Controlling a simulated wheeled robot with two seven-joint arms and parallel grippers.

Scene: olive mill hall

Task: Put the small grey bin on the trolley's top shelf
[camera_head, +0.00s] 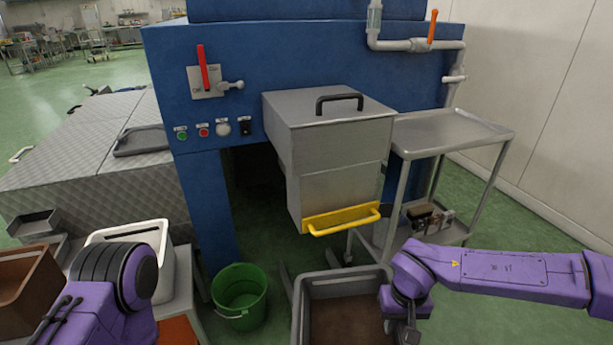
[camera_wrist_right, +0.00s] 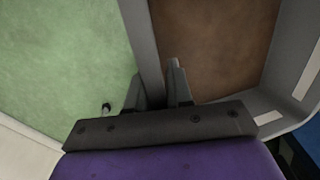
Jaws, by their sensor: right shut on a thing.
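The small grey bin (camera_head: 346,281) is at the bottom centre of the head view, open at the top and brown inside. Its near part is cut off by the picture edge. My right gripper (camera_head: 403,328) is at the bin's right rim. In the right wrist view its two fingers (camera_wrist_right: 157,88) stand either side of the grey bin wall (camera_wrist_right: 141,35) and are shut on it. The trolley's top shelf (camera_head: 452,131) is an empty grey tray at the right, higher than the bin. My left arm shows at lower left, but its gripper is out of view.
A blue machine with a grey hopper (camera_head: 328,150) and yellow handle (camera_head: 341,219) stands between left and right sides. Dark items (camera_head: 428,217) lie on the trolley's lower shelf. A green bucket (camera_head: 239,291) and a white bin (camera_head: 130,236) are at left.

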